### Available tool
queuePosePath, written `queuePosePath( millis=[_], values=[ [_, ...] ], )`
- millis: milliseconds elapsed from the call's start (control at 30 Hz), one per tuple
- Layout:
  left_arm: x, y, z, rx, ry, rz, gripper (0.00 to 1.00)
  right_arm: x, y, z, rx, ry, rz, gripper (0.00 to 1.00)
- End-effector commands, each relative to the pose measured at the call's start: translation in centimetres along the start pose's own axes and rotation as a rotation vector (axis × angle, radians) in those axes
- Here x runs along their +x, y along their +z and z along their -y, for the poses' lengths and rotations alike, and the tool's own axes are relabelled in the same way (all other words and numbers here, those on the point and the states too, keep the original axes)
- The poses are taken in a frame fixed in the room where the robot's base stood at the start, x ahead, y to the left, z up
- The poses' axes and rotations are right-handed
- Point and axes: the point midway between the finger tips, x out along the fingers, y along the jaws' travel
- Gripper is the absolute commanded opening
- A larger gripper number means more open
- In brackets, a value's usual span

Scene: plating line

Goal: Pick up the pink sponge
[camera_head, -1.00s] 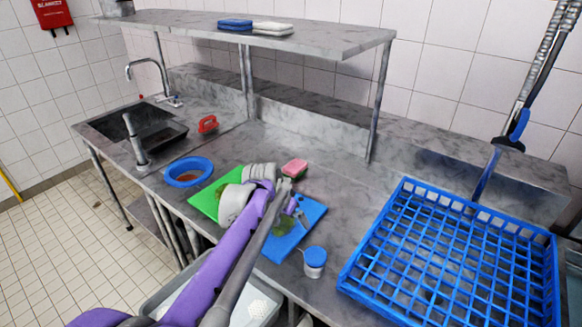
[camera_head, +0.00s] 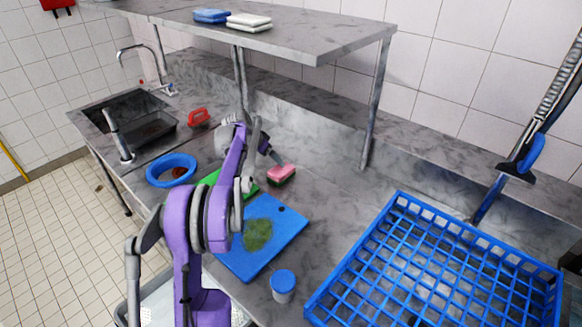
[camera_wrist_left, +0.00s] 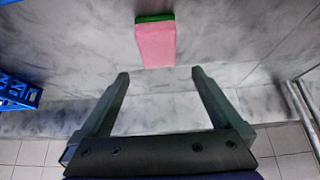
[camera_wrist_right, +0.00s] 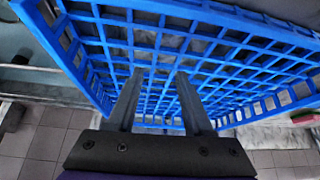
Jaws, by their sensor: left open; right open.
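The pink sponge (camera_head: 283,172), with a green underside, lies on the steel counter behind the blue cutting board. My left gripper (camera_head: 268,152) is just left of it and a little above in the head view, partly hidden by my arm. In the left wrist view, the sponge (camera_wrist_left: 156,46) lies beyond the spread fingertips of my left gripper (camera_wrist_left: 160,73), with a gap and nothing between them. My right gripper (camera_wrist_right: 160,72) is open and empty by the blue rack in the right wrist view. It is not clearly visible in the head view.
The blue cutting board (camera_head: 283,231) carries a green patch. A blue-lidded jar (camera_head: 283,286) stands in front. A green board (camera_head: 213,178) is partly behind my arm. A blue rack (camera_head: 395,205) fills the right. A blue bowl (camera_head: 171,170) and red-handled brush (camera_head: 198,117) are left. A shelf (camera_head: 290,38) overhangs.

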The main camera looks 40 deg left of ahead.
Motion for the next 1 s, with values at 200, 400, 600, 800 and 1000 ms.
queuePosePath(
  millis=[200,400,600,800,1000],
  values=[
    [3.7,0.5,-0.1,0.002,0.002,0.004,1.0,0.8,1.4,0.0,0.0,0.0,0.015,0.51],
    [5.5,0.3,-0.1,0.0,0.0,0.003,1.0,1.0,1.8,0.0,0.0,0.0,0.02,0.51],
    [7.0,0.5,-0.2,0.001,0.001,0.003,1.0,1.4,2.3,0.0,0.0,0.0,0.025,0.51],
    [10.0,0.9,-0.3,0.001,0.001,0.003,1.0,2.0,3.3,0.0,0.0,0.0,0.034,0.51],
    [10.7,0.7,-0.3,0.0,0.0,0.001,1.0,2.0,3.3,0.0,0.0,0.0,0.034,0.51]
  ],
)
